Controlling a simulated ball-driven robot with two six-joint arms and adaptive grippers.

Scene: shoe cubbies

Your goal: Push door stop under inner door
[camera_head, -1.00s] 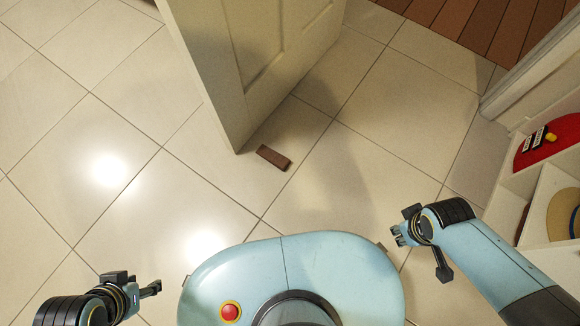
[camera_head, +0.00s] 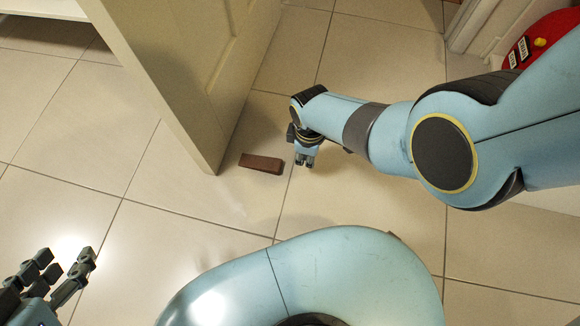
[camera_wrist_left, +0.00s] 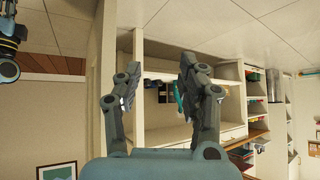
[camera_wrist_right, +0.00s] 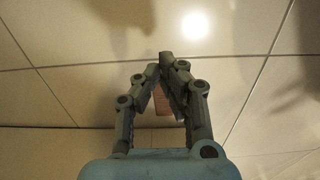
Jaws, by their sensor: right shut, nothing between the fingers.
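The brown wedge-shaped door stop (camera_head: 261,163) lies on the tiled floor just right of the bottom corner of the cream inner door (camera_head: 190,80), with a small gap between them. My right gripper (camera_head: 306,162) is shut and empty, a short way right of the door stop in the head view. In the right wrist view the reddish-brown door stop (camera_wrist_right: 161,103) shows between and beyond the fingers of that gripper (camera_wrist_right: 166,58), partly hidden by them. My left gripper (camera_head: 68,272) is open and empty at the lower left, far from the door; its fingers stand apart in the left wrist view (camera_wrist_left: 160,80).
The floor left of the door and in front of the door stop is clear.

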